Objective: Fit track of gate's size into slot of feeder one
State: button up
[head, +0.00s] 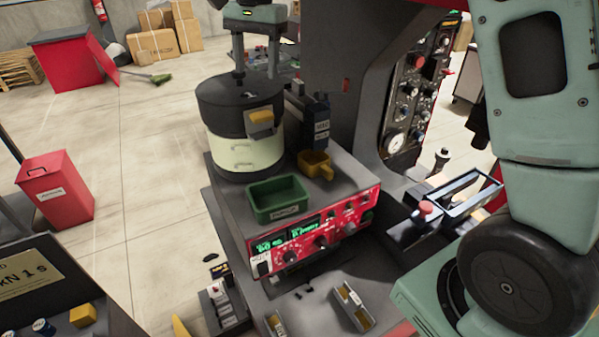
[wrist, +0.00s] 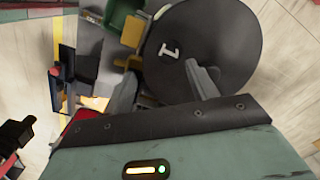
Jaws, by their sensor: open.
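A round bowl feeder (head: 247,155) with a black top and cream lower body stands on the red-fronted machine. Its black top (wrist: 215,40) carries a white mark like a 1 in the wrist view. A yellow-faced block (head: 262,117) sits on its front side. My gripper (head: 240,72) is above the feeder, fingers pointing down, open and empty; both grey fingers show in the wrist view (wrist: 160,72). Two grey channel pieces with yellow inside, apparently tracks, lie low in the head view: one at the centre (head: 353,306), one left of it (head: 275,325). I cannot make out the slot or the gate's size.
A green bin (head: 278,198) and a small yellow bin (head: 315,163) stand on the machine top. A dark labelled block (head: 321,118) stands behind them. The red control panel (head: 310,236) faces front. A dark column and gauge panel (head: 410,95) rise at right. A red bin (head: 54,192) stands on the floor.

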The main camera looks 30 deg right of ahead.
jog(key=s+a+f+n, duration=0.3)
jog(key=s+a+n, duration=0.4)
jog(key=s, duration=0.4)
jog(key=s+a+f+n, duration=0.1)
jog(key=s+f+n, duration=0.3)
jog(key=s, duration=0.7)
jog(key=s+a+f+n, duration=0.1)
jog(key=s+f+n, duration=0.4)
jog(key=s, duration=0.7)
jog(key=shift+a+f+n, duration=0.15)
jog(key=shift+a+n, duration=0.05)
jog(key=shift+n, duration=0.9)
